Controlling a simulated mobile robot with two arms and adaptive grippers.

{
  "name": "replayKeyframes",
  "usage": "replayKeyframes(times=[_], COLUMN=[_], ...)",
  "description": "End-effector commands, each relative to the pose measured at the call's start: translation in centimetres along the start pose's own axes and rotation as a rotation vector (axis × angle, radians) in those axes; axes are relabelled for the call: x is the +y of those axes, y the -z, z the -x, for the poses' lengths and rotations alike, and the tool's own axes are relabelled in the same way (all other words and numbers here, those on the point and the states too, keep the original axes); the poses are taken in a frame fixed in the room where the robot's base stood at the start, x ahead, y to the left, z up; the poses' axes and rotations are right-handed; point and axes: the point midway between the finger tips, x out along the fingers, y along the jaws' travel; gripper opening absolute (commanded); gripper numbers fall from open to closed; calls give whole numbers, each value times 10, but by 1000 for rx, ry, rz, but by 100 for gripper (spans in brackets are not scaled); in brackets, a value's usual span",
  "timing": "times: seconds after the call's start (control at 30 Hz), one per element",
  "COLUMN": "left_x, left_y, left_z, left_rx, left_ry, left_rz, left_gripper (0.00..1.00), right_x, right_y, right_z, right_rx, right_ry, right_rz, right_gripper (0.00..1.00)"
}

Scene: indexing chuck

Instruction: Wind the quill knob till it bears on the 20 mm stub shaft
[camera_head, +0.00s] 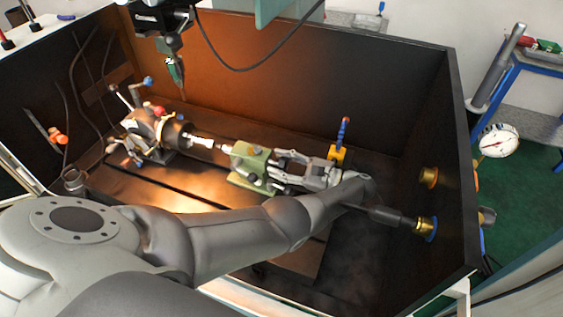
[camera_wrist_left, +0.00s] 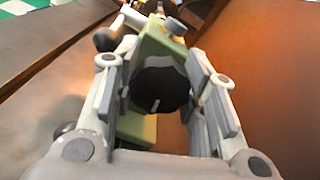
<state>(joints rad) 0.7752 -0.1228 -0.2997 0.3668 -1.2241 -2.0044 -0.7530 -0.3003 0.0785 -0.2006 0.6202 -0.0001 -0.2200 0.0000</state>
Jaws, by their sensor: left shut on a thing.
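The green tailstock (camera_head: 248,163) stands on the machine bed, with its quill (camera_head: 223,148) pointing left at the bright stub shaft (camera_head: 203,142). The shaft sticks out of the dark chuck of the indexing head (camera_head: 174,131). The quill tip and shaft end look very close; I cannot tell whether they touch. My left gripper (camera_head: 277,169) is at the tailstock's right end. In the left wrist view its fingers (camera_wrist_left: 161,82) lie on both sides of the black quill knob (camera_wrist_left: 160,90), shut on it. The pale mark on the knob is low. My right gripper is not in view.
A dark walled enclosure (camera_head: 270,60) surrounds the bed. A spindle head with a tool (camera_head: 175,68) hangs above, left of the tailstock. A yellow block with a blue nozzle (camera_head: 338,153) stands behind my left gripper. Brass fittings (camera_head: 428,177) are on the right wall.

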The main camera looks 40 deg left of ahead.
Motion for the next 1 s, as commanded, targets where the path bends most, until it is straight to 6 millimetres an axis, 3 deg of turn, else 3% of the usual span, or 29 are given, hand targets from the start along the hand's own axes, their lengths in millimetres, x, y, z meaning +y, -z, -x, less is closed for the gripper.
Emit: replayKeyframes(times=[0.4, 0.9, 0.93, 1.0], left_x=[-1, 0, 0, 0], left_y=[0, 0, 0, 0], left_z=[0, 0, 0, 0], left_rx=[0, 1, 1, 0], left_ry=[2, 1, 1, 1], left_rz=[-170, -189, -189, -189], left_gripper=[15, 15, 40, 49], right_x=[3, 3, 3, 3], right_y=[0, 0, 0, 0], right_z=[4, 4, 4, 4], right_rx=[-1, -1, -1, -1], right_ry=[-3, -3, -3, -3], right_rz=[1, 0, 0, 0], right_gripper=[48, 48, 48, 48])
